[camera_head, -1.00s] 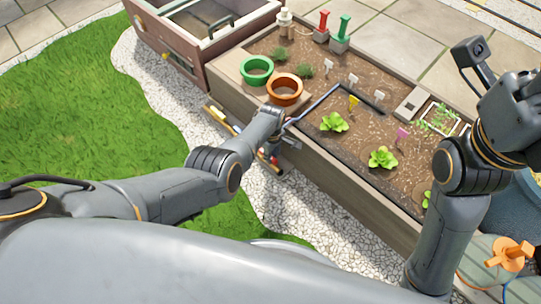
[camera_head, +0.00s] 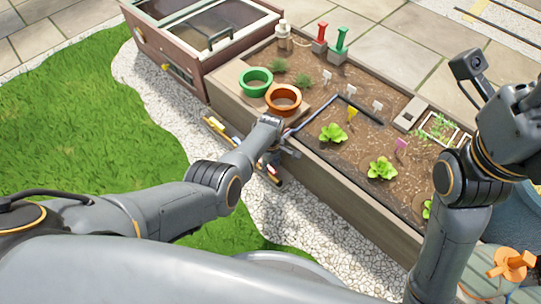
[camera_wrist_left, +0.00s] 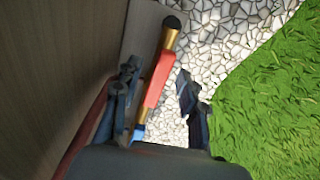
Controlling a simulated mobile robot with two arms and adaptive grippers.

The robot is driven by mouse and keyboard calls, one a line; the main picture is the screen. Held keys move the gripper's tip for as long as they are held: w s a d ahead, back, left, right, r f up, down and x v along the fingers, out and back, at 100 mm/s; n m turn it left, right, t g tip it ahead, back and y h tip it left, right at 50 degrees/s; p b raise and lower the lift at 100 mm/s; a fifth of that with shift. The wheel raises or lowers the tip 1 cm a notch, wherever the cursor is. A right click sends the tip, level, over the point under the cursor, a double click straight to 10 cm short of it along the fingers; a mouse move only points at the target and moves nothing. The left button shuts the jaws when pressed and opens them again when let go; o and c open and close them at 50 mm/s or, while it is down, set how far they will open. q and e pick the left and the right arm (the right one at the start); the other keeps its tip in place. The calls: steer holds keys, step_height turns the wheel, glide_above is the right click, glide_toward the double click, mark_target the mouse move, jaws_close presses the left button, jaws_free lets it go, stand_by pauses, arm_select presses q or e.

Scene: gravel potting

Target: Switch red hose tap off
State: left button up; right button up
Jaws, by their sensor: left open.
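In the left wrist view, a red tap part (camera_wrist_left: 158,80) with a brass end and a dark tip lies along the planter's side wall. A small blue part shows at its lower end. My left gripper (camera_wrist_left: 160,100) is open, with one finger on each side of the red part; I cannot tell whether they touch it. In the head view the left gripper (camera_head: 274,154) is low at the planter's near wall, and the red part (camera_head: 272,172) shows just below it, mostly hidden. My right gripper (camera_head: 521,100) is raised at the right edge, partly cut off; its fingers are unclear.
The wooden planter (camera_head: 345,195) holds soil, plants, a green pot ring (camera_head: 256,82) and an orange one (camera_head: 283,100). A yellow bar (camera_head: 216,127) runs along its near wall. A glazed cold frame (camera_head: 175,68) stands behind left. White gravel (camera_head: 300,215) and grass lie in front.

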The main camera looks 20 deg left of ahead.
mark_target(271, 168)
arm_select(q)
step_height(271, 168, up, 12)
steer(key=shift+f, duration=0.2)
stand_by(0.4)
